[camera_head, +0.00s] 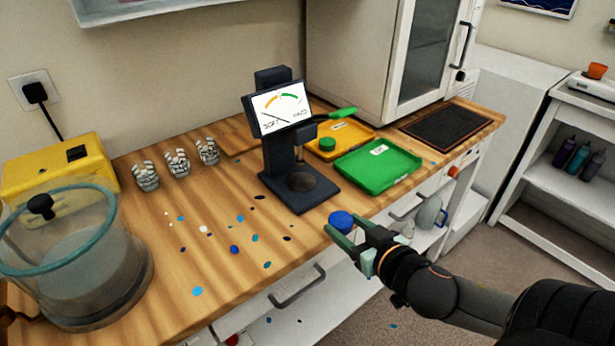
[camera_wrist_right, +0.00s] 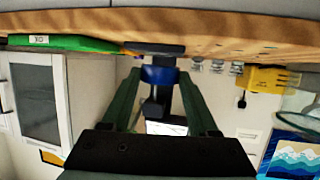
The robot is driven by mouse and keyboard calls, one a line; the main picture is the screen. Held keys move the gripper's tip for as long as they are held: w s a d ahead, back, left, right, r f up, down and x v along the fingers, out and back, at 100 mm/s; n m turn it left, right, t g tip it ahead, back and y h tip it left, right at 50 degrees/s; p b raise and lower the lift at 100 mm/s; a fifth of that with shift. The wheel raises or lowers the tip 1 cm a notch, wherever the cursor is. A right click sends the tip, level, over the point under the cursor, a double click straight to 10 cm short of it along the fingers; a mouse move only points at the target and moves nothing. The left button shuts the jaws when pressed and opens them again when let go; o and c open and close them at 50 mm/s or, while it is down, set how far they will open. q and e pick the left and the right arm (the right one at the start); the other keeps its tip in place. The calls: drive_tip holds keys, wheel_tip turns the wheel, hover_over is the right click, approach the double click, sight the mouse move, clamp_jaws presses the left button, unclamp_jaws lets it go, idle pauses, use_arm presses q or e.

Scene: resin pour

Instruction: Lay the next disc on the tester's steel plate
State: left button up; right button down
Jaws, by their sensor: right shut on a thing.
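My right gripper (camera_head: 349,236) is shut on a blue disc (camera_head: 341,219), held at its fingertips just off the counter's front edge. In the right wrist view the blue disc (camera_wrist_right: 160,74) shows between the two green fingers. The dark tester (camera_head: 278,160) stands on the counter to the left of and behind the gripper, its screen (camera_head: 282,109) showing a soft-to-hard dial. Its round steel plate (camera_head: 308,188) sits low on the base under the probe, and no disc shows on it. A green disc (camera_head: 327,144) lies on the orange tray (camera_head: 352,139). My left gripper is not in view.
A green tray (camera_head: 378,166) with a label lies right of the tester. A dark mat (camera_head: 444,128) is farther right. Several small blue, white and dark spots dot the counter (camera_head: 200,255). A glass pot (camera_head: 75,265), yellow box (camera_head: 60,168) and several wire-bound cups (camera_head: 177,163) stand left.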

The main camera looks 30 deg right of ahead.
sight(336, 213)
drive_tip(key=b+x, duration=0.2)
drive_tip(key=b, duration=0.1)
drive_tip(key=shift+w, duration=0.2)
drive_tip(key=shift+w+d+r+b, duration=0.1)
drive_tip(key=shift+w+r+b, duration=0.05)
drive_tip(key=shift+w, duration=0.4)
drive_tip(key=shift+w+d+r+b, duration=0.1)
drive_tip(key=shift+w+r+b, duration=0.05)
drive_tip(key=shift+w, duration=0.35)
drive_tip(key=w, duration=0.6)
drive_tip(key=w+d, duration=0.1)
drive_tip(key=w, duration=0.2)
drive_tip(key=shift+w+r+p, duration=0.1)
drive_tip(key=shift+w+p, duration=0.15)
drive_tip(key=shift+p, duration=0.05)
drive_tip(key=shift+w+d, duration=0.1)
drive_tip(key=shift+w, duration=0.6)
drive_tip(key=shift+w+d, duration=0.15)
drive_tip(key=shift+w, duration=1)
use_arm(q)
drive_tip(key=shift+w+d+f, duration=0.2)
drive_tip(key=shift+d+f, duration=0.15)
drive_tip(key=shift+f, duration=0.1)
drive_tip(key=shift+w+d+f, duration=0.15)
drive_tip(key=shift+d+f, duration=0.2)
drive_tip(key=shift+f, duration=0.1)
use_arm(e)
drive_tip(key=shift+w+f, duration=0.15)
drive_tip(key=shift+f, duration=0.7)
drive_tip(key=shift+f, duration=0.1)
